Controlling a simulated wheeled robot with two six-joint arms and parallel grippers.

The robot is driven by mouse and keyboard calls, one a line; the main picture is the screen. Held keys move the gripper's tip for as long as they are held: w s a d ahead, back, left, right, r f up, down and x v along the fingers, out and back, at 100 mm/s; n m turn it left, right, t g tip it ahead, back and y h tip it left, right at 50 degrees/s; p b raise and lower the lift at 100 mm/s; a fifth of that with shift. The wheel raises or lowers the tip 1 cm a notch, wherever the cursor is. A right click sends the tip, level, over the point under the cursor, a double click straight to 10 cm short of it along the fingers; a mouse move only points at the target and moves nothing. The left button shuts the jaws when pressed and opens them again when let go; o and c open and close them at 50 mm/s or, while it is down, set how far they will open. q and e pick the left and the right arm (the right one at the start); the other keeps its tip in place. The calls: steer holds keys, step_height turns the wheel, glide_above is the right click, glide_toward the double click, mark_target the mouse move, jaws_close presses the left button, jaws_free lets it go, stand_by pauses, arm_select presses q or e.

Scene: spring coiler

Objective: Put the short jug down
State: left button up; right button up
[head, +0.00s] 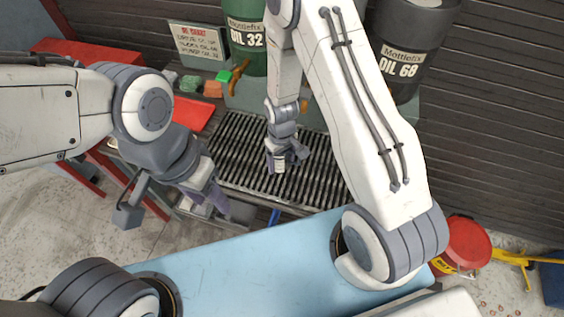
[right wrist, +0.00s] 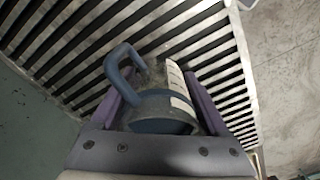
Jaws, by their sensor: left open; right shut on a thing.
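The short jug (right wrist: 165,107) is dark blue-grey with a looped handle and a pale label strip. It sits between the fingers of my right gripper (right wrist: 160,105) in the right wrist view, above or on a slatted metal grate (right wrist: 228,75). In the head view my right gripper (head: 282,155) is over the middle of the grate (head: 225,150), and only a small pale part of the jug (head: 280,166) shows below it. I cannot tell whether the jug touches the slats. My left gripper (head: 178,203) is open and empty, left of the grate.
Behind the grate stand a green OIL 32 drum (head: 246,42) and a dark OIL 68 drum (head: 405,50). A sign (head: 198,42), small coloured blocks (head: 212,88) and a red tray (head: 193,115) are at the back left. A red bucket (head: 466,243) stands at right. Slats around the jug are clear.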

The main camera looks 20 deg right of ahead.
steer(key=shift+f, duration=0.2)
steer(key=o, duration=1.4)
steer(key=shift+r, duration=0.1)
